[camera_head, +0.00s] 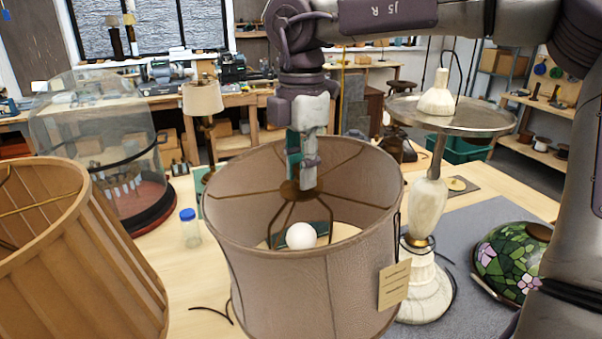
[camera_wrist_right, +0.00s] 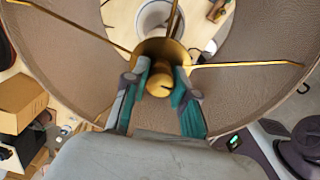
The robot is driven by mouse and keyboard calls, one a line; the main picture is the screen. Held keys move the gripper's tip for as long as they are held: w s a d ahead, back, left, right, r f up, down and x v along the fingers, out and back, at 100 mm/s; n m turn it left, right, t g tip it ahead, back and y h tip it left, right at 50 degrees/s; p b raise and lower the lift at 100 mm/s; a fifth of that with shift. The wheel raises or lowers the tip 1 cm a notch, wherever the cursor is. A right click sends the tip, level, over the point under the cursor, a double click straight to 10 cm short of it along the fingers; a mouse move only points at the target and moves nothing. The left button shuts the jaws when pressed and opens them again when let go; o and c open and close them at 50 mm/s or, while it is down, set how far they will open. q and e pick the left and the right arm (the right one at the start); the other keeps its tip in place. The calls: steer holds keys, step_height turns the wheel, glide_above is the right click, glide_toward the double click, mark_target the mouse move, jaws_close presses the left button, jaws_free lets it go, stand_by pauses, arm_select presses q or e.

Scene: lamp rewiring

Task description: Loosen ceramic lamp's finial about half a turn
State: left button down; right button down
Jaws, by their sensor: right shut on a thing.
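A large beige drum shade (camera_head: 310,275) stands in the middle of the head view, with a paper tag (camera_head: 394,284) on its side. Thin spokes run from its rim to a brass hub (camera_head: 290,190), and a white bulb (camera_head: 301,236) shows below. The lamp's base is hidden by the shade. My right gripper (camera_head: 302,183) points down into the shade's open top at the hub. In the right wrist view the brass finial (camera_wrist_right: 159,86) sits between the teal-padded fingers of this gripper (camera_wrist_right: 160,82), which are shut on it. My left gripper is not in view.
A pleated tan shade (camera_head: 85,265) stands close at left. A blue-capped jar (camera_head: 190,228) and a clear dome (camera_head: 95,140) stand behind it. At right are a pale lamp with a round tray (camera_head: 450,116) and a flowered stained-glass shade (camera_head: 510,258) on a grey mat (camera_head: 470,225).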

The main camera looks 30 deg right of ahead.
steer(key=n+b, duration=0.1)
steer(key=n, duration=0.1)
steer(key=shift+n, duration=0.4)
steer(key=n, duration=0.4)
steer(key=shift+n+b, duration=0.3)
steer(key=n, duration=0.4)
steer(key=shift+r+n, duration=0.1)
steer(key=shift+n, duration=0.2)
steer(key=n, duration=1.2)
steer(key=shift+n, duration=0.3)
steer(key=n+p, duration=0.1)
steer(key=n, duration=0.3)
steer(key=shift+n+p, duration=0.35)
steer(key=shift+n, duration=1.75)
